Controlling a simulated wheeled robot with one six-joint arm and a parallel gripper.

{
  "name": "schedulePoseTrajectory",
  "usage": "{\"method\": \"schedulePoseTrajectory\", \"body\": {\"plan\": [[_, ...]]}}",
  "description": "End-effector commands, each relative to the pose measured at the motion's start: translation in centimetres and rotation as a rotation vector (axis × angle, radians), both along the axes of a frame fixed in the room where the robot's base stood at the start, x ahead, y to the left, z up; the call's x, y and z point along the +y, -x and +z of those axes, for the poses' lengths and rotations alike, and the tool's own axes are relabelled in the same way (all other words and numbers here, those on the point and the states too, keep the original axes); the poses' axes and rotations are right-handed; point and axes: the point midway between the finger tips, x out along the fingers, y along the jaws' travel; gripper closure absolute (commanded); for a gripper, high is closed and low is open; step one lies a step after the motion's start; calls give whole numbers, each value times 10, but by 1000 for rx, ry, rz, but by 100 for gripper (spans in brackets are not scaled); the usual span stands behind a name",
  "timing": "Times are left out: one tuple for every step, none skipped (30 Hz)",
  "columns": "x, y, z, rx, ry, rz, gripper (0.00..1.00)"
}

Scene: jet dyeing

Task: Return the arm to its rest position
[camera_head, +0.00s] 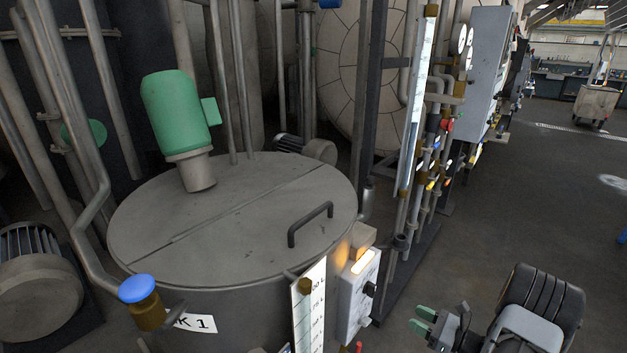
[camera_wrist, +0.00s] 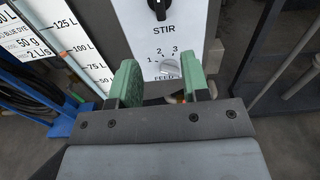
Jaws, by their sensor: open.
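My gripper (camera_head: 424,322) is at the lower right of the head view, to the right of the tank's control box and apart from it. Its two green fingers are open with nothing between them. In the wrist view my gripper (camera_wrist: 164,88) points at the white control panel (camera_wrist: 170,30). That panel has a black STIR knob (camera_wrist: 158,8) and a light FEED knob (camera_wrist: 167,65) with positions 1, 2 and 3. The same control box (camera_head: 357,293) in the head view has a lit lamp on top.
The lidded tank (camera_head: 240,225) with a green motor (camera_head: 178,113) fills the left and centre. A level scale (camera_head: 309,310) stands on its front. A blue-topped valve (camera_head: 139,289) sticks out at left. Pipes and valves (camera_head: 430,150) rise behind the box. Floor (camera_head: 530,210) at right is clear.

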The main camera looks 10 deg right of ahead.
Motion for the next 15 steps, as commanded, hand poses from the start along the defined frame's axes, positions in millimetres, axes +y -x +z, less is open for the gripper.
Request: {"method": "schedulePoseTrajectory", "body": {"plan": [[4,4,-6,20,27,25,57],[8,8,-11,34,43,47,57],[15,15,-18,57,68,82,57],[21,21,-24,77,87,115,57],[26,28,-26,92,116,152,57],[33,37,-27,108,166,207,57],[39,44,-23,117,212,259,57],[46,50,-18,122,263,318,57],[56,58,-9,125,340,403,57],[62,63,-2,123,399,468,57],[68,68,6,119,457,529,57],[75,74,16,110,537,612,57],[79,79,25,100,598,674,57],[84,83,34,87,663,738,57],[90,89,47,65,753,825,57]]}}
